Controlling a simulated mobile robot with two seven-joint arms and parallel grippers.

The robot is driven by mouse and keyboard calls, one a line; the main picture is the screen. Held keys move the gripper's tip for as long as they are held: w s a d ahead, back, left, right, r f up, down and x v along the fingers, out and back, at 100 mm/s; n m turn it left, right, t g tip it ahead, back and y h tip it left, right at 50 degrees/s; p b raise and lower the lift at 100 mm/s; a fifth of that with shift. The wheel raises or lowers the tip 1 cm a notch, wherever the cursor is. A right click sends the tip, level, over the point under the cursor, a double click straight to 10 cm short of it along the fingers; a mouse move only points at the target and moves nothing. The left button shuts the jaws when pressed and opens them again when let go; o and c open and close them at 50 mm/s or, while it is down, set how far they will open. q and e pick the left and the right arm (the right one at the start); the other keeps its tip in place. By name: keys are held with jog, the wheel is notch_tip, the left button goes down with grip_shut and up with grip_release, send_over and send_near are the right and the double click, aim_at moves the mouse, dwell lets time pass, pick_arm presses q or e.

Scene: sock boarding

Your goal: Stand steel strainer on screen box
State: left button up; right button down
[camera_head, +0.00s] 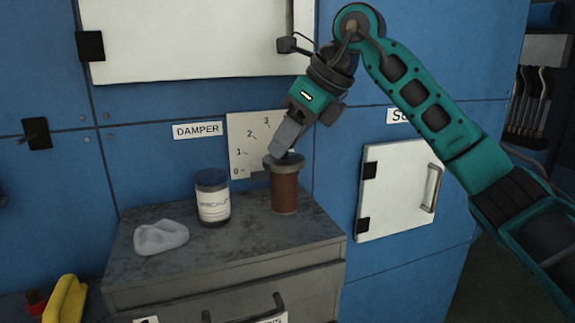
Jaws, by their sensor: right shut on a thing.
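A reddish-brown cylinder with a wide grey metal rim, which I take to be the steel strainer (285,190), is upright at the back right of the grey metal box top. This box, the likely screen box (240,265), has a worn top, and a partly cut-off label at its front ends in "NS". My right gripper (285,148) comes down at a tilt from the upper right and is shut on the top of the strainer. The fingertips hide part of the rim. Whether the strainer's base touches the box top is hard to tell. My left gripper is out of view.
A white jar with a dark lid (212,198) stands left of the strainer. A crumpled pale cloth or bag (160,237) lies at the front left. A numbered plate (245,150) is behind. A yellow object (65,298) is lower left. The box top's front right is clear.

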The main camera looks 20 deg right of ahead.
aim_at(289, 159)
notch_tip(289, 159, down, 4)
jog(key=shift+r, duration=0.15)
jog(key=shift+b, duration=0.3)
jog(key=c, duration=0.8)
grip_release()
jog(key=shift+f, duration=0.25)
jog(key=shift+o, duration=0.2)
jog(key=shift+s+d+r, duration=0.1)
jog(key=shift+r, duration=0.3)
jog(key=v, duration=1.1)
jog(key=shift+r+p, duration=0.2)
jog(key=shift+p, duration=0.25)
jog(key=shift+s+d, duration=0.1)
